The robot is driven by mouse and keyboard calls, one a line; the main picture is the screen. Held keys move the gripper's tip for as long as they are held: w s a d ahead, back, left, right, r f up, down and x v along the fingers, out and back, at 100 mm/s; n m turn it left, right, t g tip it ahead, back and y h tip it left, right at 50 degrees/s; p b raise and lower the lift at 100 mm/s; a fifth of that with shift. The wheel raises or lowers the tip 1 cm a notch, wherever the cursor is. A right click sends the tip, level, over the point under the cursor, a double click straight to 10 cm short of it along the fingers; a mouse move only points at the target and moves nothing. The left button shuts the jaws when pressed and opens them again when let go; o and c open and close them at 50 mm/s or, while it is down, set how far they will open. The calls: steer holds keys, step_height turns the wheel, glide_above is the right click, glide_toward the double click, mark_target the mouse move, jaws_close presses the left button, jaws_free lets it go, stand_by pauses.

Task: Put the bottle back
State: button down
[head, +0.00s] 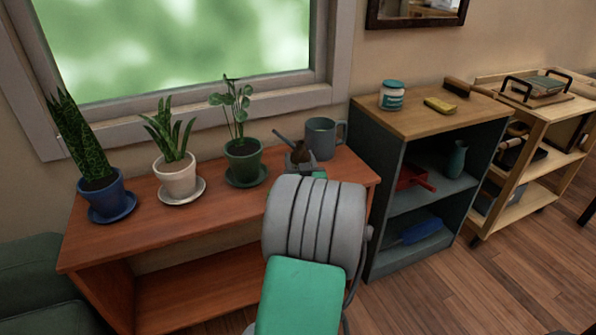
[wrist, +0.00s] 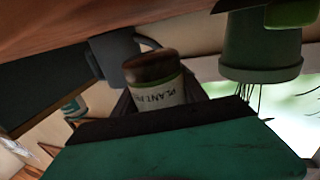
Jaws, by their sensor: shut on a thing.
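The bottle (wrist: 162,92) is in the wrist view, brown with a pale label that reads "PLANT" and more that is cut off. My gripper (wrist: 160,100) is shut on it, and its brown end points toward the tabletop in that upside-down view. In the head view my gripper (head: 303,163) is over the right part of the red-brown table (head: 225,210), in front of the grey mug (head: 326,140). My wrist hides most of the bottle there. I cannot tell whether the bottle touches the table.
Potted plants stand left of my gripper: a dark green pot (head: 243,160) nearest, then a white pot (head: 175,178) and a blue pot (head: 103,197). The table's front strip is clear.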

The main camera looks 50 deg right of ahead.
steer(key=shift+w+d+f+b, duration=0.15)
steer(key=shift+f+b, duration=0.45)
steer(key=shift+f, duration=1.05)
steer(key=shift+f, duration=0.2)
steer(key=c, duration=0.6)
jaws_free()
steer(key=shift+r, duration=0.2)
steer(key=v, duration=1.2)
steer(key=shift+b, duration=0.3)
